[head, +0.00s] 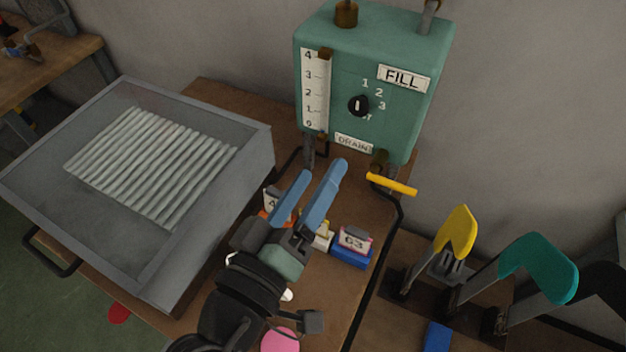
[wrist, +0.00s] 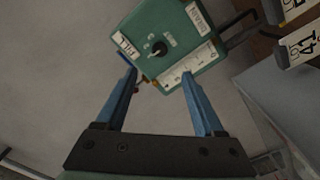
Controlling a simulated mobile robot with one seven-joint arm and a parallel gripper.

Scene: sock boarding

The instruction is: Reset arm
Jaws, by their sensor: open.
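My gripper (head: 318,188) has two blue fingers that stand apart with nothing between them. In the head view it is raised over the wooden bench, in front of the green tank. In the wrist view my gripper (wrist: 163,98) points toward the green tank (wrist: 165,45), which shows tilted beyond the fingertips. In the head view the green tank (head: 345,70) carries a FILL label, a DRAIN label, a level scale and a black dial. My arm hides part of the bench below.
A grey metal tray (head: 190,245) with a ribbed floor stands at the left. A blue block (head: 350,258) with a card marked 63 lies right of my gripper. Yellow (head: 456,232) and teal (head: 540,265) foot-shaped boards stand at the right. A yellow handle (head: 392,184) sits below the tank.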

